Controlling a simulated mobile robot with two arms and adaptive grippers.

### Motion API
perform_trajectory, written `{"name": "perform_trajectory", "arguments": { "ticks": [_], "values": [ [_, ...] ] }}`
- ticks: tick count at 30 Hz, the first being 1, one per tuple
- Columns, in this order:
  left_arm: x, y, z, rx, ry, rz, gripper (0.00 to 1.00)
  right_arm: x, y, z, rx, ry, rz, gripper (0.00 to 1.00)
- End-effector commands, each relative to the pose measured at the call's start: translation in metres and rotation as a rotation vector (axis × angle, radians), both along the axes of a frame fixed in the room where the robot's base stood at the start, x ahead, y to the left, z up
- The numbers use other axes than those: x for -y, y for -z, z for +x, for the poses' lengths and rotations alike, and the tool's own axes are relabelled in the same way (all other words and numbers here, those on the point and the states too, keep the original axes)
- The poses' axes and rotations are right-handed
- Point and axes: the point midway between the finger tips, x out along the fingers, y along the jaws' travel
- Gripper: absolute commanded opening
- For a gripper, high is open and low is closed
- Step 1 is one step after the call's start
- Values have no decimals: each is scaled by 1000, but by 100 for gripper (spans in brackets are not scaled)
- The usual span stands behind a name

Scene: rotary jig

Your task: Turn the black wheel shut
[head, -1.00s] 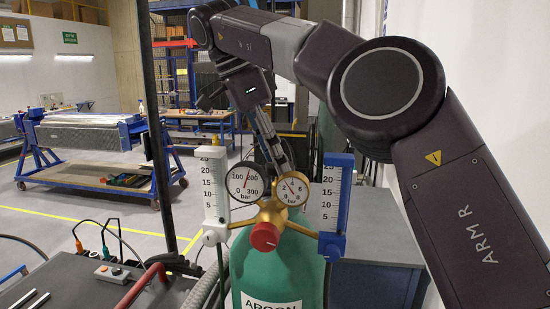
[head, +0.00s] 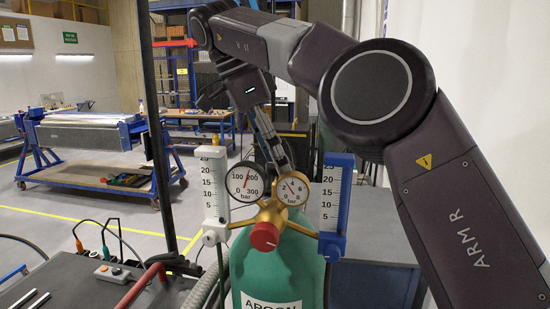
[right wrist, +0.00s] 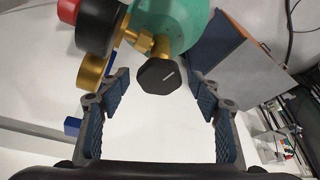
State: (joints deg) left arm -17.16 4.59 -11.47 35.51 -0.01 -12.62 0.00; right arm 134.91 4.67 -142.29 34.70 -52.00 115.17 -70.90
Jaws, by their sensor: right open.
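The black wheel (right wrist: 158,76) shows in the right wrist view as a dark many-sided knob on a brass stem, beside the green argon cylinder (right wrist: 180,22). In the head view the wheel is hidden behind the brass regulator (head: 272,214) and its gauges. My right gripper (right wrist: 160,92) is open and empty. Its blue-padded fingertips lie to the left and right of the wheel in the wrist picture, with gaps on both sides. In the head view my right gripper (head: 275,143) reaches down behind the two gauges. My left gripper is not in view.
Two round gauges (head: 246,182) and a red knob (head: 264,236) sit on the regulator. A white flow tube (head: 214,190) and a blue one (head: 335,205) flank it. A grey-topped cabinet (head: 375,235) stands behind right, and a dark bench (head: 75,280) front left.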

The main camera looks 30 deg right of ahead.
Motion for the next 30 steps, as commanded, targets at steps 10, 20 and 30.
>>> {"name": "perform_trajectory", "arguments": {
  "ticks": [10,20,30],
  "values": [
    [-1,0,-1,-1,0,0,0,0,0,0,1,-4,0,58],
    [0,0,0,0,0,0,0,0,0,-2,-1,-110,3,58],
    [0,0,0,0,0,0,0,0,1,-3,0,-317,3,58]
  ]
}}
